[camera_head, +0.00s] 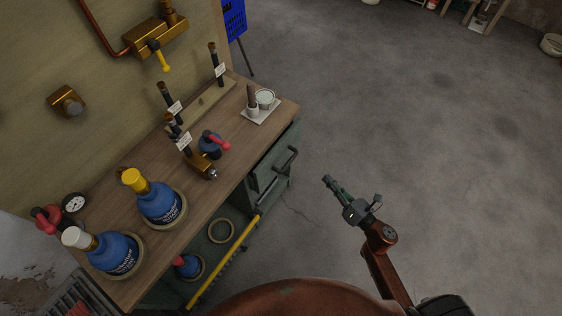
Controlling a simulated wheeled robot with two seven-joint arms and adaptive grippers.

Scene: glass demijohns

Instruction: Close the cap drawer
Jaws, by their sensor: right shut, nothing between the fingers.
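The green drawer unit (268,172) sits under the right end of the wooden bench, with dark bar handles (286,160) on its front. I cannot tell from this angle which drawer is the cap drawer or how far it stands out. My right gripper (327,181) is shut and empty. It is held over the floor to the right of the drawer unit, apart from it, with its fingers pointing up and left in the picture. My left gripper is not in view.
The wooden bench (222,163) carries blue demijohns (160,204), a brass tap and a white tray (260,116) with a cup. A yellow rail (222,264) runs along the lower shelf, with a blue red-topped bottle (188,266).

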